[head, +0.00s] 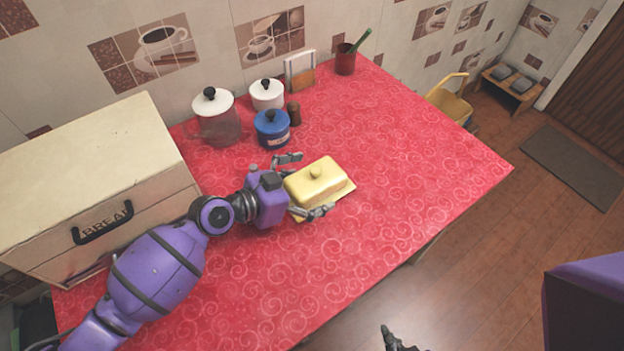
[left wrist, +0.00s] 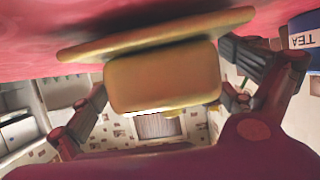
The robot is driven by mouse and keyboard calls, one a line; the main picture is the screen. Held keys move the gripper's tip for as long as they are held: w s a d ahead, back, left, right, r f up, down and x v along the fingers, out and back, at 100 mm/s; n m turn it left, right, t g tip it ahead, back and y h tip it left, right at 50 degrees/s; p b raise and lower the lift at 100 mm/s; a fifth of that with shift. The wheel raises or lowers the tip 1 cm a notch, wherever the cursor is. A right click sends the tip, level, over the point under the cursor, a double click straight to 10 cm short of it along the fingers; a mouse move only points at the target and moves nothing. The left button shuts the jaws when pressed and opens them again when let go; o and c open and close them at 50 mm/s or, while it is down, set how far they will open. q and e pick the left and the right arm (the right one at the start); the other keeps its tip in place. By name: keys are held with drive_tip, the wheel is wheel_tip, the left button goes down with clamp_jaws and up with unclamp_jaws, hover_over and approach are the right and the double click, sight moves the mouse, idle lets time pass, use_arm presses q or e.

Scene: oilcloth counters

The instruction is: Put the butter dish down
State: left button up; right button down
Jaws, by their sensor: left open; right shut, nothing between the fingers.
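My left gripper (head: 309,184) is open, with one finger on each side of the dish's near end. In the left wrist view the dish (left wrist: 163,82) and its flat base plate (left wrist: 160,38) sit between the spread fingers, with the counter at the top of the picture. A gap shows between the fingers and the lid. My right gripper (head: 393,341) is shut and empty at the bottom edge, away from the counter, partly cut off.
A blue canister (head: 271,131), a glass jar (head: 216,125), a white pot (head: 267,94) and a brown shaker (head: 294,114) stand behind the dish. A bread box (head: 90,190) is at the left. The counter to the right and front of the dish is clear.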

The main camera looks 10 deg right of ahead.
use_arm(q)
drive_tip(key=shift+w+d+f, duration=0.15)
drive_tip(key=shift+d+f, duration=0.05)
drive_tip(key=shift+d, duration=0.15)
drive_tip(key=shift+c, duration=0.5)
drive_tip(key=c, duration=1.4)
drive_tip(key=shift+r, duration=0.15)
drive_tip(key=c, duration=0.4)
